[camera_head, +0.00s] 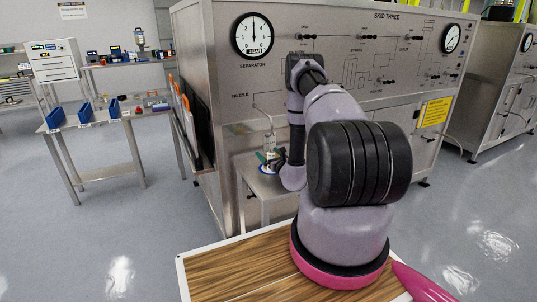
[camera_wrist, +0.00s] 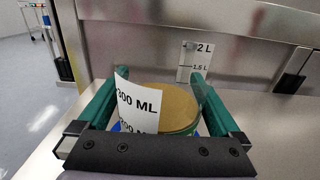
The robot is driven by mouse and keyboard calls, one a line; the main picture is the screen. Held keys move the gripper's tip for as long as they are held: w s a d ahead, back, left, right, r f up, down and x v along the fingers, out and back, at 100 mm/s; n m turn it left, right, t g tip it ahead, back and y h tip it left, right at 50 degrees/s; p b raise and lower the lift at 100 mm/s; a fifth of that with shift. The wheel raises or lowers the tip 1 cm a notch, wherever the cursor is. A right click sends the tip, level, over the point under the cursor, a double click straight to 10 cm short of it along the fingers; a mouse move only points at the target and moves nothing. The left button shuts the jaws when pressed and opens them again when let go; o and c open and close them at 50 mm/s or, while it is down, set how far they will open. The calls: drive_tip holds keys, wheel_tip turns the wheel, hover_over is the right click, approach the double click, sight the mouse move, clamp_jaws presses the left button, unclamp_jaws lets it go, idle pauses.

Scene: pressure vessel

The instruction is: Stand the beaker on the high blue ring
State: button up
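The beaker (camera_wrist: 178,106) shows in the wrist view, with a white label reading 300 ML and a flat olive-brown surface inside. My gripper (camera_wrist: 158,76) has its two green fingers on either side of the beaker, close to its wall. I cannot tell whether they press on it. Blue slivers of a ring (camera_wrist: 203,128) show low beside the beaker, mostly hidden by it and my gripper. In the head view the clear beaker (camera_head: 270,142) appears below the nozzle, above a blue ring (camera_head: 266,169) on a small steel bench. Its contact with the ring is hidden.
The small steel bench (camera_head: 247,176) stands against the steel skid cabinet (camera_head: 222,110). A thin nozzle pipe (camera_head: 266,113) comes down above the beaker. A white level scale (camera_wrist: 193,62) marked 1.5 L and 2 L is on the panel behind. A table (camera_head: 95,117) with blue bins stands left.

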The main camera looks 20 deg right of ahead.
drive_tip(key=shift+r, duration=0.15)
drive_tip(key=s, duration=1.2)
drive_tip(key=shift+d, duration=0.2)
